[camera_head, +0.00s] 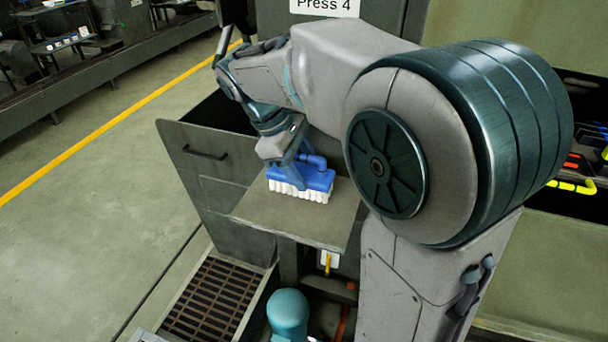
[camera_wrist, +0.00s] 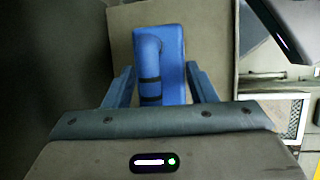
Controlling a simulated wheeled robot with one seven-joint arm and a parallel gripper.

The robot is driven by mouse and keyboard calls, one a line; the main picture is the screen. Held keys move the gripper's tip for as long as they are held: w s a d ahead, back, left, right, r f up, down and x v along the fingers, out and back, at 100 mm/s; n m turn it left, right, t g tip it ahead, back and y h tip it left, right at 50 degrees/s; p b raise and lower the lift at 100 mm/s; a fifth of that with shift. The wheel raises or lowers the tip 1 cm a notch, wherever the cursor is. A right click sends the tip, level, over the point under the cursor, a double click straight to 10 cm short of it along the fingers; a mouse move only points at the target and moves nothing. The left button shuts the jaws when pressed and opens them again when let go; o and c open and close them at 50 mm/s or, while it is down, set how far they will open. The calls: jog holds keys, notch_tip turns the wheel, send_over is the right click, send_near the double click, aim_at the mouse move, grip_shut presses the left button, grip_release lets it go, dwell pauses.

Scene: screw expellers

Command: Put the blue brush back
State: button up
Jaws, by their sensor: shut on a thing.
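The blue brush (camera_head: 310,180) has a blue body and white bristles that point down. It is over a small grey-brown shelf (camera_head: 330,219) on the front of the machine; I cannot tell whether the bristles touch the shelf. My gripper (camera_head: 292,160) is shut on the brush from above. In the wrist view the brush (camera_wrist: 173,55) shows its blue back and a curved handle with dark bands, and my gripper (camera_wrist: 160,88) has a finger on each side of the handle.
An open drawer (camera_head: 206,153) with a dark handle stands left of the shelf. A floor grate (camera_head: 212,298) lies below it. A recess at the right holds several coloured tools, one of them yellow (camera_head: 574,187). A sign reading "Press 4" (camera_head: 324,5) is above. Open floor lies to the left.

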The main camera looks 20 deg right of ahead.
jog(key=shift+f, duration=1.3)
jog(key=shift+f, duration=0.15)
jog(key=o, duration=0.9)
jog(key=shift+o, duration=0.2)
jog(key=p+v, duration=0.1)
jog(key=v, duration=1.1)
